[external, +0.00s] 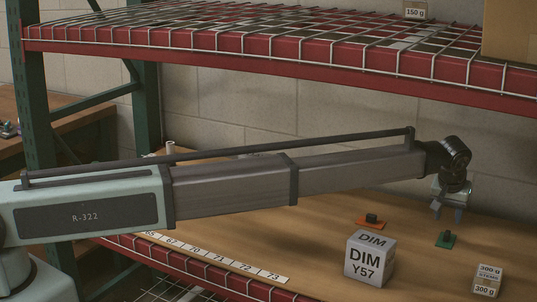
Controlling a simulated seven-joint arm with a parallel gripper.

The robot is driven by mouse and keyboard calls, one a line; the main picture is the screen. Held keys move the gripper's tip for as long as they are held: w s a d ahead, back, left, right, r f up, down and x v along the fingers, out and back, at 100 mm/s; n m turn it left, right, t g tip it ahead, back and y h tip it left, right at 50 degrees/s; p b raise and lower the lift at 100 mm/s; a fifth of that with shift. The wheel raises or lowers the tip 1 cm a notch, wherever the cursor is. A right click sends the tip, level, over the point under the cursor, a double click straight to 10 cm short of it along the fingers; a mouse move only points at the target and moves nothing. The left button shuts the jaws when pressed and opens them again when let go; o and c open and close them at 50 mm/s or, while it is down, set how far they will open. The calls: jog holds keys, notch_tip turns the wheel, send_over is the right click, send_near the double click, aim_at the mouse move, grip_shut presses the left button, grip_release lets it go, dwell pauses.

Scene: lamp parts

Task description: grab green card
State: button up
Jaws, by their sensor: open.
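The green card (446,239) lies flat on the lower wooden shelf at the right, with a small dark block or knob on its top. My gripper (448,216) hangs just above it and points down. Its fingers are apart and empty, and a small gap shows between the fingertips and the card. An orange card (371,221) with a similar dark knob lies to the left of the green one.
A box marked DIM Y57 (370,258) stands in front of the cards. A small box marked 300 g (487,281) is at the right. A numbered strip (215,258) runs along the front edge. The red wire upper shelf (300,55) is above my arm.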

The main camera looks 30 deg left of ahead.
aim_at(447, 232)
jog(key=shift+x, duration=3.65)
jog(key=shift+w+d, duration=0.1)
jog(key=shift+c, duration=0.4)
grip_shut()
